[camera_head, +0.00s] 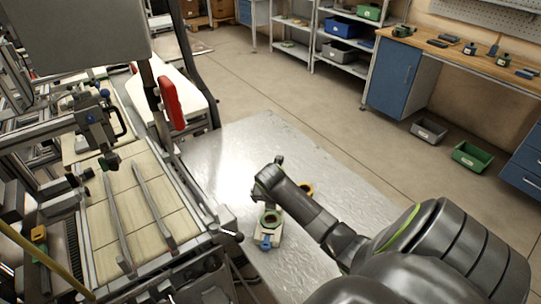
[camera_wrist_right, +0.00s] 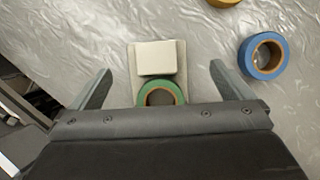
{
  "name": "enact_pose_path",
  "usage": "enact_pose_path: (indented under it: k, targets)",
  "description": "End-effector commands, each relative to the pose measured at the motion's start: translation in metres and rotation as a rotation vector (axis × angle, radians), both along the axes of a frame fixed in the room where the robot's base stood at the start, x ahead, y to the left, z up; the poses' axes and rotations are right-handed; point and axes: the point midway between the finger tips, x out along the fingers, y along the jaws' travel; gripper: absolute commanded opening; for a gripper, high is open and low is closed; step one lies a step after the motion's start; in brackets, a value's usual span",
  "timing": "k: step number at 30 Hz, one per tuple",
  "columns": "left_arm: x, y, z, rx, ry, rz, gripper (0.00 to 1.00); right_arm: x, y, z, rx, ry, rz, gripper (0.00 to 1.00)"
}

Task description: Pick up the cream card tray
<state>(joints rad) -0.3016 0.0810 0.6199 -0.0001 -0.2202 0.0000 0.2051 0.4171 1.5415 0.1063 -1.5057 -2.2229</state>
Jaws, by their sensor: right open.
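The cream card tray (camera_wrist_right: 157,58) lies on the metal table in the right wrist view, a pale flat base with a raised cream block at its far end. A green tape reel (camera_wrist_right: 160,93) lies at its near end, partly hidden by my wrist housing. My right gripper (camera_wrist_right: 160,85) is open, one finger on each side of the tray with a gap on both sides. In the head view, a pale piece of what looks like the tray (camera_head: 272,236) shows beside my right arm, with a green ring on it. My left gripper is not in view.
A blue tape reel (camera_wrist_right: 263,55) lies right of the tray, beyond the right finger. A yellow reel (camera_head: 306,189) lies partly behind my arm. The metal table (camera_head: 245,140) is clear toward the back. A conveyor frame (camera_head: 140,205) borders it on the left.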

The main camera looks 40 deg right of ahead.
Motion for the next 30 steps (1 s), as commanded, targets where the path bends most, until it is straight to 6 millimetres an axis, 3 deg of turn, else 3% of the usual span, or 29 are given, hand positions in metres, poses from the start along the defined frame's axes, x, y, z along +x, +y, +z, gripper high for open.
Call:
enact_pose_path:
  k: [15, 26, 30]
  targets:
    - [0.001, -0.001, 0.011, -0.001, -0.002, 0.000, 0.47, 0.016, -0.012, -0.041, 0.001, 0.001, 0.001, 1.00]
    - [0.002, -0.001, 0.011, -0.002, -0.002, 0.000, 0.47, 0.017, -0.014, -0.047, 0.000, -0.001, 0.001, 1.00]
    - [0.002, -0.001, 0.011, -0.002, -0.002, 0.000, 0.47, 0.017, -0.014, -0.047, 0.000, -0.001, 0.001, 0.83]
